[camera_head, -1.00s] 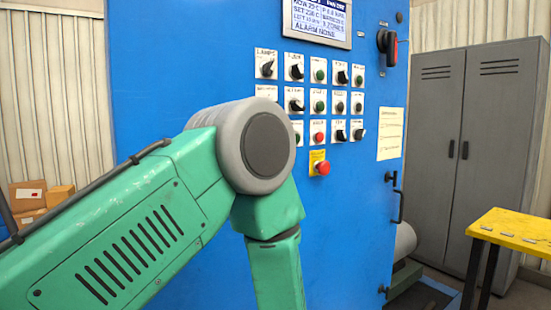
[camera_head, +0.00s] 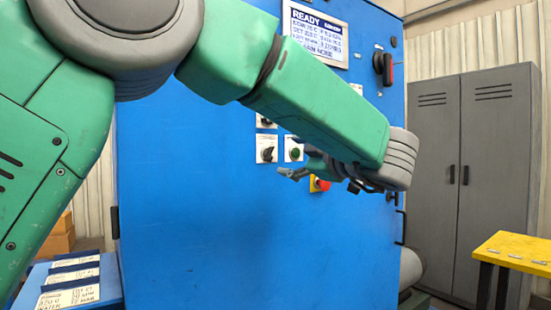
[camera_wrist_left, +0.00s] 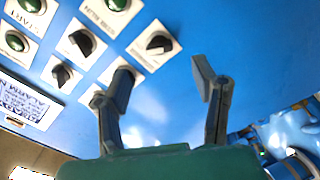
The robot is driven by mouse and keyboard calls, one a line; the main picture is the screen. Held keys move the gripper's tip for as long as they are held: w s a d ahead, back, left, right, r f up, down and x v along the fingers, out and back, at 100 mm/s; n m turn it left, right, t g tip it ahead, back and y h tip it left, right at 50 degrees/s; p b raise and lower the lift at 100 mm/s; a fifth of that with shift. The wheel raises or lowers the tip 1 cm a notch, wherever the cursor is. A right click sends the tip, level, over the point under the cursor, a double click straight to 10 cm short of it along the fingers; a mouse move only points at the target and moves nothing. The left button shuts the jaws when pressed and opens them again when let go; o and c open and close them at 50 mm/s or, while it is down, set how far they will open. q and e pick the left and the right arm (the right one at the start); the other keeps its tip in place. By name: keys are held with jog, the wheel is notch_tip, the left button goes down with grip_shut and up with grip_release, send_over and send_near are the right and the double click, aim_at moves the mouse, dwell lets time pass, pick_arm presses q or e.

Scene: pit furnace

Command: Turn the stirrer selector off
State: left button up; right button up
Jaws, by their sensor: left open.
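The blue control panel (camera_head: 200,230) carries several black selector knobs on white plates. The labels are too small or blurred to tell which is the stirrer selector. A knob (camera_head: 267,153) and a green button (camera_head: 294,152) show below my left arm in the head view. My left gripper (camera_head: 290,172) is in front of the panel, near these controls. In the left wrist view my left gripper (camera_wrist_left: 163,78) is open and empty. A black knob (camera_wrist_left: 158,42) lies just beyond the gap between its fingers; the left finger partly covers another plate. My right gripper is out of view.
A red stop button (camera_head: 320,184) on a yellow plate is close to the left gripper. A display (camera_head: 316,30) and a red-black switch (camera_head: 384,66) are higher up. A grey cabinet (camera_head: 470,180) and a yellow table (camera_head: 515,250) stand to the right.

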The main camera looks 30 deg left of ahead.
aim_at(274, 155)
pick_arm(q)
jog(key=x, duration=0.7)
jog(key=shift+a, duration=0.1)
jog(key=c, duration=1.1)
